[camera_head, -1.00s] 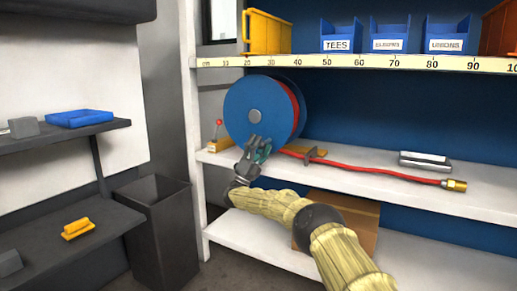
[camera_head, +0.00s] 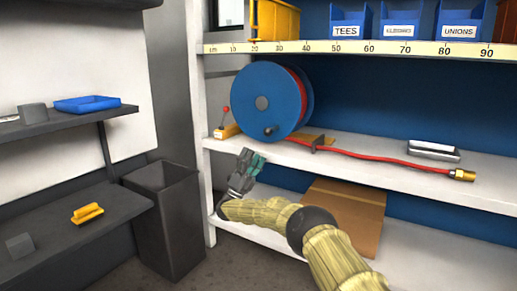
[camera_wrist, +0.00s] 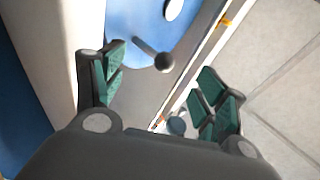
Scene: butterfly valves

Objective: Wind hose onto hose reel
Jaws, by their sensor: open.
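The hose reel (camera_head: 265,85) is a blue disc drum with a grey hub, standing on the middle shelf. A dark crank knob (camera_head: 270,131) sticks out low on its face; the knob also shows in the wrist view (camera_wrist: 164,62), ahead of and between my fingers. The red hose (camera_head: 385,157) runs from the reel along the shelf to the right and ends in a brass fitting (camera_head: 462,175). My gripper (camera_head: 251,160) is open and empty, just below and left of the knob, apart from it. My fingers with green pads show in the wrist view (camera_wrist: 160,92).
A red-knobbed lever on a yellow block (camera_head: 226,130) stands left of the reel. A cardboard box (camera_head: 345,210) is below. Blue bins (camera_head: 405,18) stand above; a grey bin (camera_head: 168,215) is at left.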

